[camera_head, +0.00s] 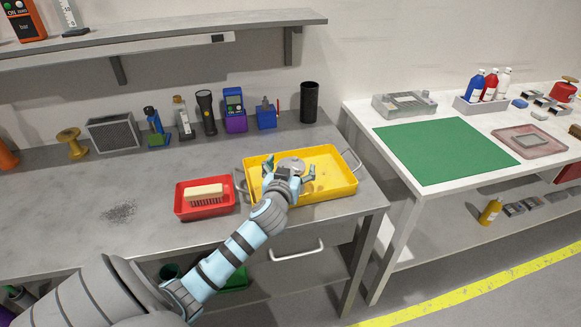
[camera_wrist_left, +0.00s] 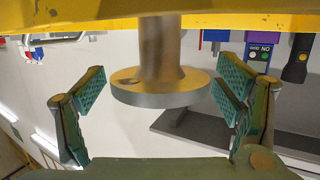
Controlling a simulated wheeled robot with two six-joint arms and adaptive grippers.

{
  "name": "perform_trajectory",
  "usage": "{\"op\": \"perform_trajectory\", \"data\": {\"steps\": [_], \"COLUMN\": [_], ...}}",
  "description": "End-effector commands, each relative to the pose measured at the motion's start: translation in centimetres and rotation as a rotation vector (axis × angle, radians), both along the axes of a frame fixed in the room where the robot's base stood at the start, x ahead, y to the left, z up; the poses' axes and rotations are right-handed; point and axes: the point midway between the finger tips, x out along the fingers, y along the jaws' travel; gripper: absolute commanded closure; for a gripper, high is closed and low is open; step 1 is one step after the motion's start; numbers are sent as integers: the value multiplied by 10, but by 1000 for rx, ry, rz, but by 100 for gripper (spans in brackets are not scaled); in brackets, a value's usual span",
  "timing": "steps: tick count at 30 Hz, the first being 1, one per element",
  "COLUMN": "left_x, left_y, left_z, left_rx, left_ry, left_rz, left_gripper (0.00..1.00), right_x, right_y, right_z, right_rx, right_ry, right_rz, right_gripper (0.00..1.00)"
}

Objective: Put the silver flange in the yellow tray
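The silver flange (camera_head: 291,163) is in the yellow tray (camera_head: 333,185), near its middle left. The left wrist view, which looks upside down, shows the flange's wide disc (camera_wrist_left: 158,93) and its narrower stem running to the yellow surface (camera_wrist_left: 90,26). My left gripper (camera_head: 289,172) is over the tray with its fingers spread. In the left wrist view, the finger pads (camera_wrist_left: 160,92) stand on either side of the disc with visible gaps, so the gripper is open around it without gripping. The gripper hides part of the flange in the head view. My right gripper is not seen.
A red tray (camera_head: 181,205) holding a pale brush-like block (camera_head: 205,193) stands left of the yellow tray. A black cylinder (camera_head: 310,102), blue device (camera_head: 234,103) and torch (camera_head: 206,112) stand behind. A white table with a green mat (camera_head: 445,152) is at right. The bench's left is mostly clear.

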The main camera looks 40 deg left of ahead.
Motion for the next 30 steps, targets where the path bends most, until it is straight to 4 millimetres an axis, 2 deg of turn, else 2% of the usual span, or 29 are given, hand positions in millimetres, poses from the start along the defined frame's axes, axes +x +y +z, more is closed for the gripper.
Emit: {"op": "perform_trajectory", "data": {"steps": [7, 10, 14, 21, 25, 30], "left_x": [-1, -10, -34, -87, -101, -103], "left_y": [-1, -5, -19, -48, -55, -56], "left_z": [1, 3, 9, 21, 24, 25], "left_rx": [1, 1, -1, -1, 0, 1], "left_ry": [0, 0, 1, 0, -1, -2], "left_rz": [0, 0, -2, 0, 0, 1], "left_gripper": [15, 15, 15, 15, 15, 15], "right_x": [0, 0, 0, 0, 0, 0], "right_y": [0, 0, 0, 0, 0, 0], "right_z": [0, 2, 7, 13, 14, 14], "right_rx": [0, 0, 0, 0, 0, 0], "right_ry": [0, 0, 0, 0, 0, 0], "right_rz": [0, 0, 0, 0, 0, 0], "right_gripper": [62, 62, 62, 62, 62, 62]}}
